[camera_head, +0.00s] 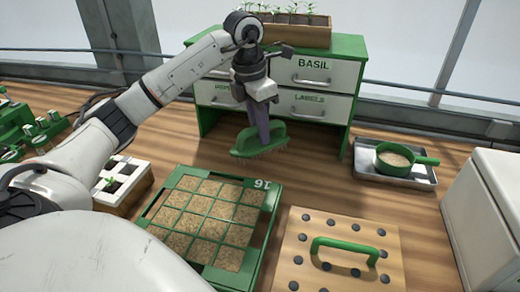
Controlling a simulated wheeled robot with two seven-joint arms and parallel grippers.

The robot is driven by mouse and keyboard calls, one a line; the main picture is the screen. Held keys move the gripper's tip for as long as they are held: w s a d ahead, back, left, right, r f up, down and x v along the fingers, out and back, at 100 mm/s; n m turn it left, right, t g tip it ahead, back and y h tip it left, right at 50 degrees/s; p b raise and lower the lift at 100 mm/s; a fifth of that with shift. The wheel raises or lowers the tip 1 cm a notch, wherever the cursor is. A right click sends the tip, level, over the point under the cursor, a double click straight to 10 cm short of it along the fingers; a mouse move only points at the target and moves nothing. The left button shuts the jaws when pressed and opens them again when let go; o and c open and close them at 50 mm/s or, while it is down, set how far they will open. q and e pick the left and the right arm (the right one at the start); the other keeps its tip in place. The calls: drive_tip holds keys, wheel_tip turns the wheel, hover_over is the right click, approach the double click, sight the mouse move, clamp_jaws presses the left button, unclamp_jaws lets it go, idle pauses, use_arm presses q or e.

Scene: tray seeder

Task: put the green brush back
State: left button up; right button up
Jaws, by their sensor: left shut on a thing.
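The green brush (272,143) has a green body with short bristles beneath. It shows in the head view above the wooden bench, between the seed tray and the drawer cabinet. My left gripper (261,121) points down and is shut on the brush, holding it over the bench. The fingers cover part of its handle. My right gripper is not in view.
The green seed tray (262,222), marked 16, lies below the brush. A wooden dibber board (385,236) with a green handle is at right. The cabinet (345,46) stands behind. A metal tray (366,172) holds a green sieve (427,160). A white box (490,205) is far right.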

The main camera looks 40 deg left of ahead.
sight(260, 151)
use_arm(q)
drive_tip(key=shift+f, duration=3.4)
drive_tip(key=shift+f, duration=0.15)
drive_tip(key=o, duration=0.9)
drive_tip(key=shift+o, duration=0.2)
drive_tip(key=r, duration=0.4)
drive_tip(key=s+r, duration=0.1)
drive_tip(key=r, duration=0.7)
drive_tip(key=shift+s+a+r, duration=0.15)
drive_tip(key=shift+s+a, duration=0.05)
drive_tip(key=shift+s, duration=0.15)
